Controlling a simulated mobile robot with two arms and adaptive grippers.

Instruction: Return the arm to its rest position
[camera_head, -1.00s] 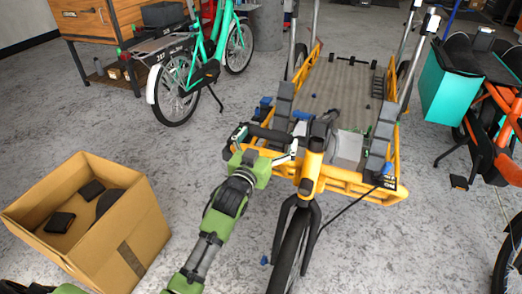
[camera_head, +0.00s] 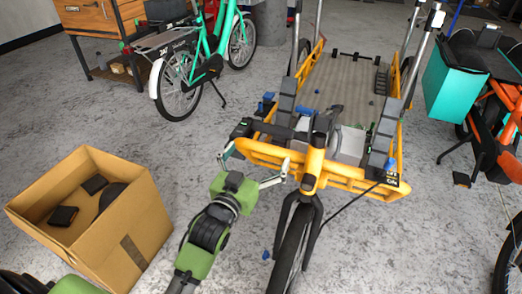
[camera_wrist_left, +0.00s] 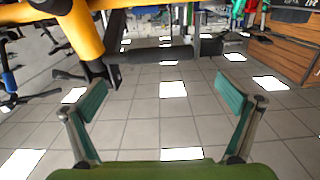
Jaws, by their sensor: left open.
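My left gripper (camera_head: 255,160) is open and empty, with its two fingers spread wide. It is in front of the yellow cargo bike (camera_head: 312,165), just below the left end of its handlebar in the head view. In the left wrist view the open fingers (camera_wrist_left: 162,98) have only floor between them. The black handlebar grip (camera_wrist_left: 160,55) lies beyond the fingertips there, and the bike's yellow frame (camera_wrist_left: 85,30) is at the upper left. My green and grey left arm reaches up from the bottom of the head view. My right gripper is not in view.
An open cardboard box (camera_head: 140,215) with dark items stands to the left of my arm. A teal bike (camera_head: 190,75) and a wooden cabinet (camera_head: 90,18) are behind. An orange bike with a teal box (camera_head: 452,85) is at right.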

